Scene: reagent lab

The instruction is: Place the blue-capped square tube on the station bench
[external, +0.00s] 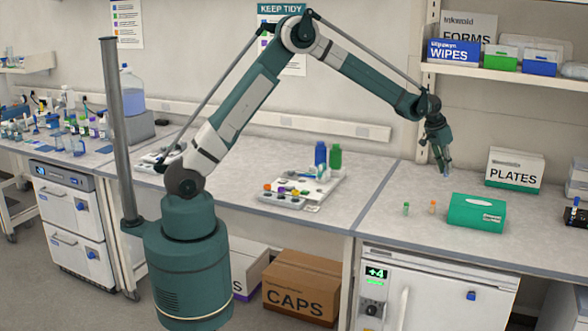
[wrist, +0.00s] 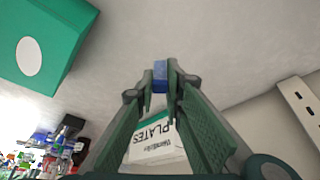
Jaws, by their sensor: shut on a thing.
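My gripper (external: 446,163) hangs low over the rear part of the right-hand bench (external: 385,235), left of the PLATES box. In the wrist view my gripper (wrist: 160,80) is shut on the blue-capped square tube. The tube's blue cap (wrist: 160,70) shows between the fingertips. The lower part of the tube is hard to make out, and I cannot tell whether it touches the bench surface.
A green box (external: 477,212) stands in front of my gripper, with small green-topped (external: 406,208) and orange-topped (external: 433,206) tubes to its left. The PLATES box (external: 514,170) stands to the right. A loaded shelf (external: 500,77) is above. The bench's left front is clear.

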